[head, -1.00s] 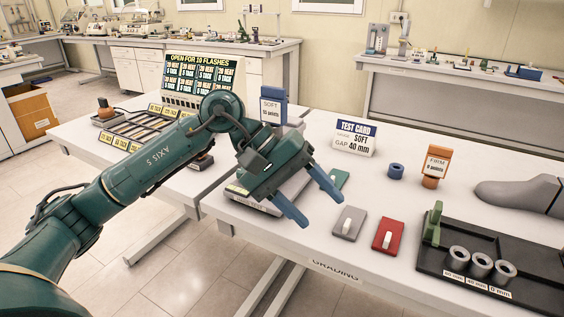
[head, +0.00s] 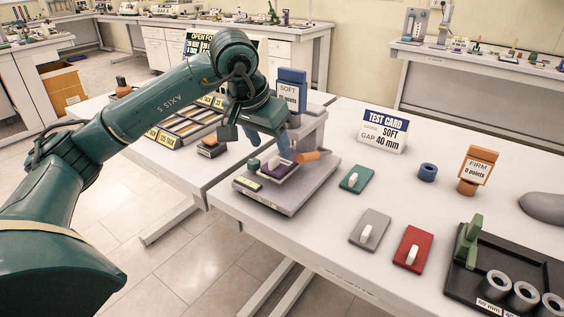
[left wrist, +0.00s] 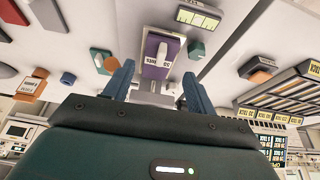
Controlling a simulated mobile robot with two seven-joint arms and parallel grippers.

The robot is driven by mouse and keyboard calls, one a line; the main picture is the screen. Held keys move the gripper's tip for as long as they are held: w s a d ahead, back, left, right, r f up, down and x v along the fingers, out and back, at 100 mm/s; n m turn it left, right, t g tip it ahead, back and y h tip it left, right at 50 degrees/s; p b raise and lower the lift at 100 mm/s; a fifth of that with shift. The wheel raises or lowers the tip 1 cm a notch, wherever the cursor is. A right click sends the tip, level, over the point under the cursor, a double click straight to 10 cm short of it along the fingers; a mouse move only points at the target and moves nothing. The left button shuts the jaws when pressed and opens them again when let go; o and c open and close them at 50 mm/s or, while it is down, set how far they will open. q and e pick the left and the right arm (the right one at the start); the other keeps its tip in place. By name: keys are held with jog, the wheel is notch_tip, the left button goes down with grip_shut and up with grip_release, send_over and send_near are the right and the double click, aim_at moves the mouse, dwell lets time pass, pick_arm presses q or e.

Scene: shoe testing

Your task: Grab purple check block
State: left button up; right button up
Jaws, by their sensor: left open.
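The purple check block (head: 278,173) has a white handle and rests on a grey test stand (head: 300,192) at the near left of the table. In the left wrist view the purple block (left wrist: 158,55) shows its white handle and a white label. My left gripper (head: 284,146) is open above the block, its blue fingers pointing down. In the left wrist view the fingertips (left wrist: 157,68) are on either side of the block's line, apart from its sides. The arm and fingers partly hide the block in the head view. My right gripper is not in view.
An orange cylinder (head: 307,157) and a teal knob (head: 253,165) are close to the block on the stand. Green (head: 355,179), grey (head: 370,229) and red (head: 412,250) handled blocks lie to the right. A blue SOFT sign (head: 291,90) stands behind the gripper.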

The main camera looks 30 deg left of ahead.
aim_at(275, 158)
pick_arm(q)
jog(key=x, duration=0.5)
jog(key=shift+f, duration=0.1)
jog(key=shift+c, duration=0.3)
jog(key=c, duration=0.8)
